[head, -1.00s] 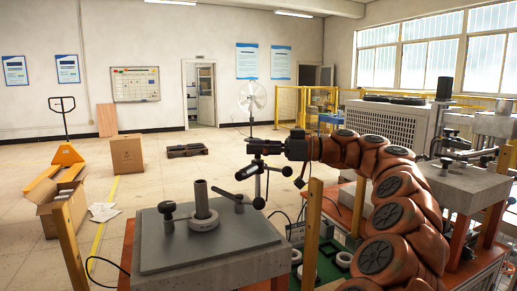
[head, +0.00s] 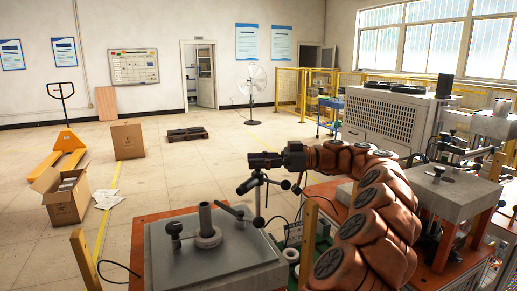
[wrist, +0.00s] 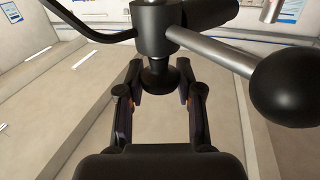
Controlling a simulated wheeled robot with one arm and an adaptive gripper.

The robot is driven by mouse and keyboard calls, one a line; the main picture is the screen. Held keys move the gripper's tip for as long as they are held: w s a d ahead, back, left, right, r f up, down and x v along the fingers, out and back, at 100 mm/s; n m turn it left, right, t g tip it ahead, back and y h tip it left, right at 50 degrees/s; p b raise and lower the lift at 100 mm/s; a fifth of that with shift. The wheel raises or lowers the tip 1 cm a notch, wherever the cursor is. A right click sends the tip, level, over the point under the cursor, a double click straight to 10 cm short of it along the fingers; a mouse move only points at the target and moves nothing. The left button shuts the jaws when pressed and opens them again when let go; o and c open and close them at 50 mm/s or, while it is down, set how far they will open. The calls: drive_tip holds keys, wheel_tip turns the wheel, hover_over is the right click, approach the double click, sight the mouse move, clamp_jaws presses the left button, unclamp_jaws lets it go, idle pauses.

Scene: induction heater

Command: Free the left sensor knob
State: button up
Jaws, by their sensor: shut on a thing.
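The left sensor knob (wrist: 158,76) is a small dark knob below a black clamp body (wrist: 158,28) in the wrist view. My gripper (wrist: 159,73) has one finger on each side of it, with the tips shut on the knob. In the head view my gripper (head: 264,160) reaches leftward at the top of a black sensor stand (head: 258,182). The knob itself is hard to make out there. A silver rod with a black ball (wrist: 286,82) passes close on the right in the wrist view.
A grey plate (head: 180,268) on an orange-topped table stands below, with an upright tube (head: 205,220) and clamp levers. A thin black cable (wrist: 85,30) curves near the clamp at left. Wooden posts (head: 85,262) rise nearby. Open floor lies beyond.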

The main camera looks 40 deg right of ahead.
drive_tip(key=shift+p, duration=0.8)
drive_tip(key=o, duration=1.1)
drive_tip(key=b, duration=0.5)
drive_tip(key=shift+f+t, duration=0.3)
drive_tip(key=m+t+h+b, duration=0.1)
drive_tip(key=b, duration=0.5)
drive_tip(key=shift+m+t+h+b, duration=0.3)
drive_tip(key=shift+m+t+b, duration=0.1)
drive_tip(key=shift+s+r+b, duration=0.1)
drive_tip(key=shift+b, duration=0.25)
drive_tip(key=shift+r+m+t+h, duration=0.25)
drive_tip(key=shift+m+t+h, duration=0.35)
drive_tip(key=shift+t, duration=0.1)
